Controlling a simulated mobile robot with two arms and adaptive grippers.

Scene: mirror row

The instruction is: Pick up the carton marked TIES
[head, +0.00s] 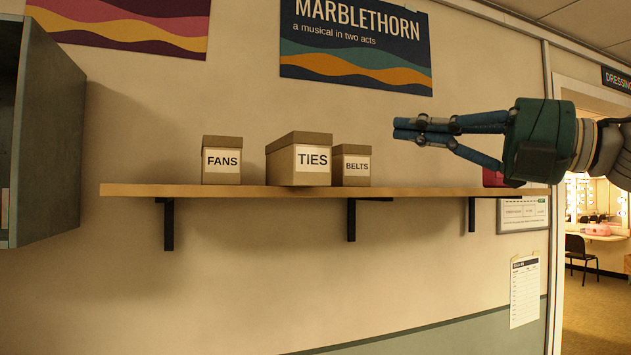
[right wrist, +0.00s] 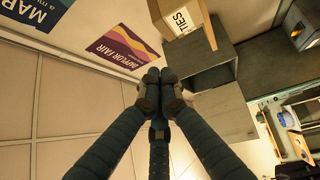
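The carton marked TIES (head: 299,160) is a brown lidded box with a white label. It stands on a wooden shelf (head: 140,190) between two smaller cartons, close to the BELTS one. My right gripper (head: 400,128) comes in from the right, above the shelf and to the right of the cartons, apart from them. Its fingers point left and their tips meet with nothing visible between them. In the right wrist view the tips also meet (right wrist: 160,76), and a carton with a partly visible label ending in "IES" (right wrist: 183,20) lies beyond them. My left gripper is not in view.
The FANS carton (head: 222,165) stands left of TIES and the BELTS carton (head: 351,170) right of it. A red object (head: 494,179) sits near the shelf's right end, partly hidden by my gripper. A grey cabinet (head: 45,130) hangs at the left. Shelf between BELTS and red object is clear.

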